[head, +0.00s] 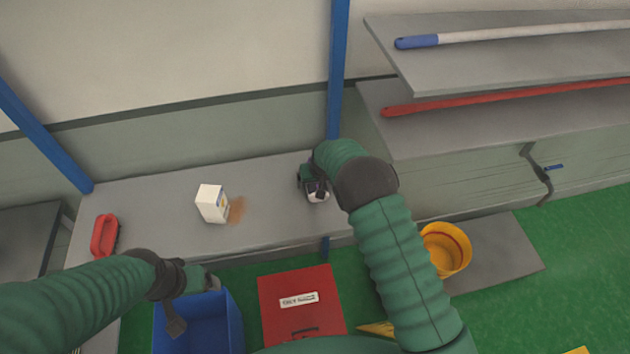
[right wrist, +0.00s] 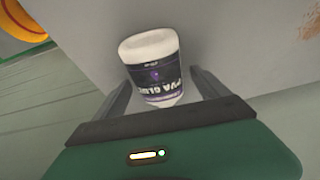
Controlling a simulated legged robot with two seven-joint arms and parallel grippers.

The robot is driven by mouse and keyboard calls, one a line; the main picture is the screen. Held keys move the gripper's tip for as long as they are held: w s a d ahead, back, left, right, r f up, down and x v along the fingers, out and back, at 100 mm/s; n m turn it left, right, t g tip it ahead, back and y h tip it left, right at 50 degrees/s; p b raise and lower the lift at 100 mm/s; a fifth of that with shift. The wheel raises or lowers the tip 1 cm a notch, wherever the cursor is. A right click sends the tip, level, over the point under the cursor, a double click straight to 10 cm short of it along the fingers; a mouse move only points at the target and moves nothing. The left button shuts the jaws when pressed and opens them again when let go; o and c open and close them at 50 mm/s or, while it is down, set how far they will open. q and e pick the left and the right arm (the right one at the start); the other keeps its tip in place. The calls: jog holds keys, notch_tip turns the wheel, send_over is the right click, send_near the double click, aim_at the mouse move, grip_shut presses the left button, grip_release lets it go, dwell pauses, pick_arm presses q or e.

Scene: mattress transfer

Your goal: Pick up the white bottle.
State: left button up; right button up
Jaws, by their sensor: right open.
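The white bottle (right wrist: 152,66) shows in the right wrist view, with a dark label around its body, between the two fingers of my right gripper (right wrist: 160,93). The fingers stand apart on either side of it; I cannot tell whether either touches it. In the head view the bottle (head: 317,196) is on the grey shelf (head: 270,185), partly hidden by my right gripper (head: 314,186). My left gripper (head: 205,282) is low at the left, above a blue bin; its fingers are not clear.
A white carton (head: 211,203) stands on the shelf beside a brown stain. A red-handled item (head: 105,235) lies at the shelf's left end. A blue post (head: 337,70) rises behind my right gripper. Below are the blue bin (head: 205,330), a red box (head: 300,305) and a yellow bucket (head: 445,248).

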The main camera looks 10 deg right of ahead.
jog(key=shift+s+d+r, duration=0.1)
jog(key=shift+s, duration=0.05)
jog(key=c, duration=1.8)
